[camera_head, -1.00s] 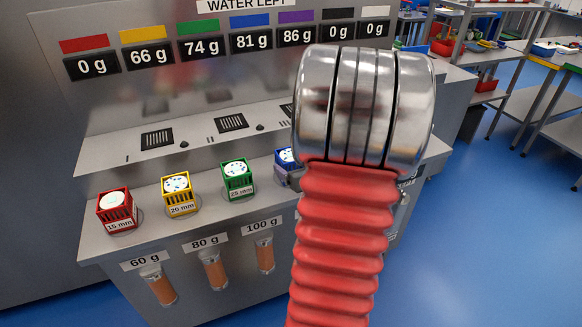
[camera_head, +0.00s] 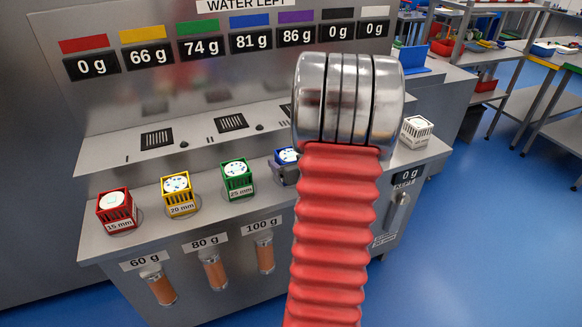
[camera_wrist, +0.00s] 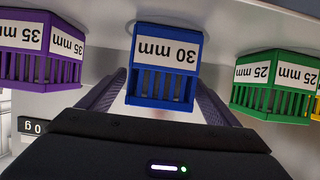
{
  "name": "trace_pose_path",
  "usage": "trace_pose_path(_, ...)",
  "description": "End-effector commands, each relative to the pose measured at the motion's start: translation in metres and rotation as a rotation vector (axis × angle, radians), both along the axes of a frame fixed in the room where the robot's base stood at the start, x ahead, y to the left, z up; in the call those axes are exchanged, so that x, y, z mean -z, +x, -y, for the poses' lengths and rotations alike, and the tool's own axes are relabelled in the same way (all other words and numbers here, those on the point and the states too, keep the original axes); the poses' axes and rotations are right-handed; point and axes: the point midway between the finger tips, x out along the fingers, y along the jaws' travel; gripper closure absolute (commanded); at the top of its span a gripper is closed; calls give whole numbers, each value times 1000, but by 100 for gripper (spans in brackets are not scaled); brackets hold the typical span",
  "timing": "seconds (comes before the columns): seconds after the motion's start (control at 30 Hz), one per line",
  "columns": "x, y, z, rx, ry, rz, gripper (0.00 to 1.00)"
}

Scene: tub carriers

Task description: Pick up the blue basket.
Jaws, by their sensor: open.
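The blue basket (camera_wrist: 163,62) shows in the middle of the wrist view, its 30 mm label upside down there. My gripper (camera_wrist: 160,84) is open, with one dark finger on each side of the basket's lower part. I cannot tell whether either finger touches it. In the head view, only the left part of the blue basket (camera_head: 286,156) shows at the right of the row on the steel counter. My red arm hides the rest of it and most of my gripper.
The green basket (camera_wrist: 276,86) stands right of the blue one in the wrist view, the purple basket (camera_wrist: 40,52) left. In the head view, the yellow basket (camera_head: 178,195) and red basket (camera_head: 117,210) continue the row on the counter (camera_head: 150,200). A white basket (camera_head: 417,132) stands right of my arm.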

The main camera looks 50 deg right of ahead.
Motion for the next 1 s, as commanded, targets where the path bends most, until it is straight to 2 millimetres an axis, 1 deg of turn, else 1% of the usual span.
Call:
trace_pose_path(0.2, 11, 22, 13, -2, 2, -1, 16)
trace_pose_path(0.33, 15, 30, 18, -1, 2, 0, 16)
trace_pose_path(0.93, 15, 32, 19, -1, 2, 0, 16)
trace_pose_path(1.0, 15, 32, 19, -1, 2, 0, 21)
